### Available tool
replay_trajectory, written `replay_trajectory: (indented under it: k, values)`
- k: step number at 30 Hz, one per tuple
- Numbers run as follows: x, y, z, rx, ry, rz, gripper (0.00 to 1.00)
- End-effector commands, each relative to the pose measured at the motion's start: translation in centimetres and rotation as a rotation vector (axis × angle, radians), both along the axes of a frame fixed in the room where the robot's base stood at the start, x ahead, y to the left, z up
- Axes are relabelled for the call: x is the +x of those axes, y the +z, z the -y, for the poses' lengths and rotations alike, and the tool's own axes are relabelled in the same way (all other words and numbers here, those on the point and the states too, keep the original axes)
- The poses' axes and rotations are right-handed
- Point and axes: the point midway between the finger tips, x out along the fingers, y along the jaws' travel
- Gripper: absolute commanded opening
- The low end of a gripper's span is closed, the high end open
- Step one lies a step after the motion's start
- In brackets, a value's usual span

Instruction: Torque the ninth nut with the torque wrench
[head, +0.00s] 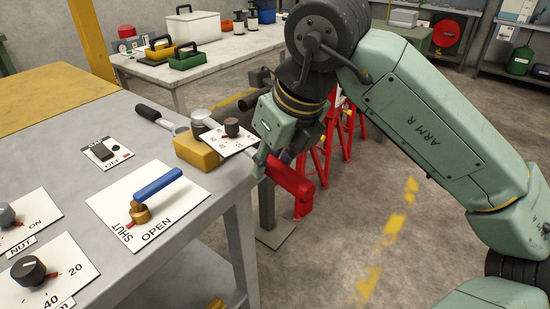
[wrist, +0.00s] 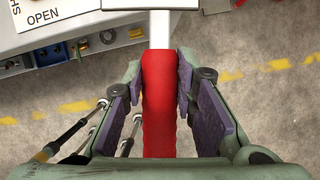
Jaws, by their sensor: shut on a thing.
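My gripper (wrist: 160,75) is shut on the red handle (wrist: 158,110) of what looks like the torque wrench, with a purple-lined finger on each side. A pale shaft (wrist: 159,30) runs from the handle toward a white plate at the top of the wrist view. In the head view, my gripper (head: 272,150) is at the right edge of the grey bench, and the red handle (head: 290,178) sticks out past that edge. I cannot make out the ninth nut or the spool in either view.
The grey bench (head: 100,125) carries a blue-handled valve (head: 158,185) on a SHUT/OPEN card, an OFF switch (head: 100,150), and a dial (head: 30,270). A small dial plate (head: 232,130) is beside my gripper. Red stands (head: 345,130) are behind it.

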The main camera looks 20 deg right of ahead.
Motion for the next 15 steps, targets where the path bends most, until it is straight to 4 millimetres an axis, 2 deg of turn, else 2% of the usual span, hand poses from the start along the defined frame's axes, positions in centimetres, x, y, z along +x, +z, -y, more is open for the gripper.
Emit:
replay_trajectory:
  k: [6, 15]
  values:
    - [-0.1, 0.1, -0.4, -0.001, -0.016, 0.005, 0.00]
    - [-1.2, 0.1, -3.8, -0.003, -0.170, 0.006, 0.00]
